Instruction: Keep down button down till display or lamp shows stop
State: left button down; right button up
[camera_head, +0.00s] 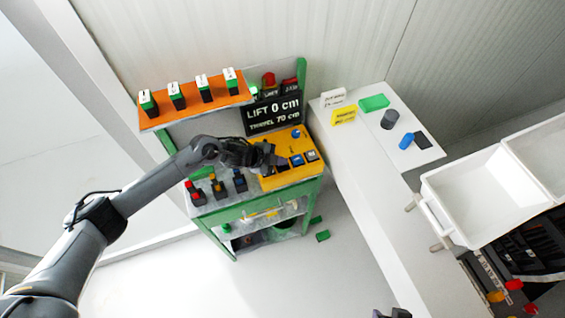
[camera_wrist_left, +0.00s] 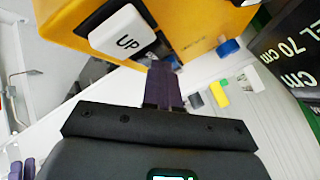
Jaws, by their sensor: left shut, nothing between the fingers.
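A yellow control box (camera_head: 283,179) stands on the green-framed bench, with dark and blue buttons (camera_head: 297,160) on it; their labels are too small to read. My left gripper (camera_head: 277,159) is shut and empty over the box. In the left wrist view its closed fingers (camera_wrist_left: 162,86) point at the box's edge, beside a white button marked UP (camera_wrist_left: 124,32). I cannot tell whether they touch or press anything. No button marked down is readable. The black display (camera_head: 272,114) reads LIFT 0 cm and a second line of 70 cm. A dark shape at the lower edge may be my right gripper (camera_head: 393,313).
A red lamp-like part (camera_head: 268,79) sits above the display. An orange shelf (camera_head: 190,108) holds several green-and-black blocks. Coloured-top switches (camera_head: 216,187) stand left of the box. A white counter (camera_head: 350,165) with small objects and white bins (camera_head: 490,195) lie to the right.

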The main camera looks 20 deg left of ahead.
dwell(0.7)
pick_arm(q)
jog(key=shift+r, duration=0.1)
jog(key=shift+r+p, duration=0.85)
jog(key=shift+p, duration=0.1)
jog(key=shift+r, duration=0.1)
notch_tip(320, 180, up, 5)
jog(key=p, duration=0.4)
jog(key=shift+p, duration=0.3)
